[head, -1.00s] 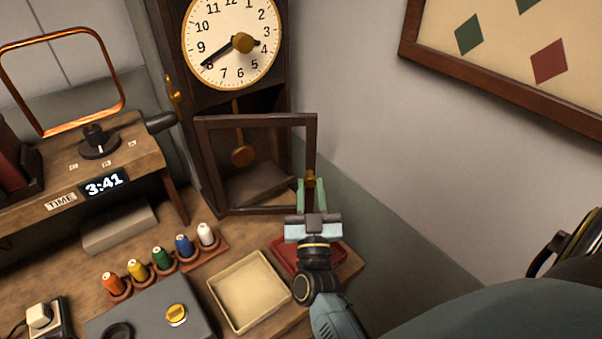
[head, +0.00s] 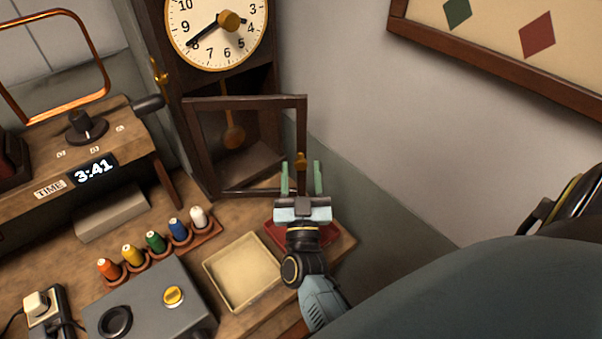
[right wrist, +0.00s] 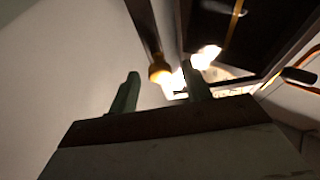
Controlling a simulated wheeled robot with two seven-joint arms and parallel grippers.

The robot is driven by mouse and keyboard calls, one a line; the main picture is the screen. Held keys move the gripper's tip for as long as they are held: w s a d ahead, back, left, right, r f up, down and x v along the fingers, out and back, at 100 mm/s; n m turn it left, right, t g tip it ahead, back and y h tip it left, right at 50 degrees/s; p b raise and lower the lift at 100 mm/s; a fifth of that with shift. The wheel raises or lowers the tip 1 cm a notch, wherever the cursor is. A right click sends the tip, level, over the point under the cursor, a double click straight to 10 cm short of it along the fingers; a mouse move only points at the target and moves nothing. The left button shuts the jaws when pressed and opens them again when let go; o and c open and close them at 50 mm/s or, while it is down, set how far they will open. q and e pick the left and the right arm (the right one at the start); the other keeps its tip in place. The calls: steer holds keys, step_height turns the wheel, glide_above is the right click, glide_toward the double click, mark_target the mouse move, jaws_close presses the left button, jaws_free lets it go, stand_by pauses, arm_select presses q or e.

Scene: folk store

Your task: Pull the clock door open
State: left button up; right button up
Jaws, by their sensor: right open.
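The clock (head: 217,27) stands upright against the back wall, with a round dial above and a pendulum (head: 233,134) in its lower case. Its dark-framed door (head: 245,101) stands swung out from the lower case, hinged at the left. A brass knob (head: 301,160) sits on the door's right edge; it also shows in the right wrist view (right wrist: 160,72). My right gripper (head: 302,178) is open, its green fingers on either side of the knob in the head view, not closed on it. In the right wrist view the knob lies between and beyond the fingertips. My left gripper is not in view.
A cream tray (head: 207,272) and a red tray (head: 334,236) lie below the door. Thread spools (head: 155,242) stand in a rack to the left. A wooden shelf with a time display (head: 94,171) is further left.

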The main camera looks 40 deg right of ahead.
steer(key=shift+r, duration=0.1)
steer(key=p, duration=0.7)
glide_toward(300, 113)
steer(key=w+d, duration=0.2)
steer(key=w, duration=0.1)
steer(key=shift+w+d, duration=0.15)
steer(key=shift+w, duration=0.2)
steer(key=shift+r, duration=0.85)
steer(key=shift+c, duration=0.2)
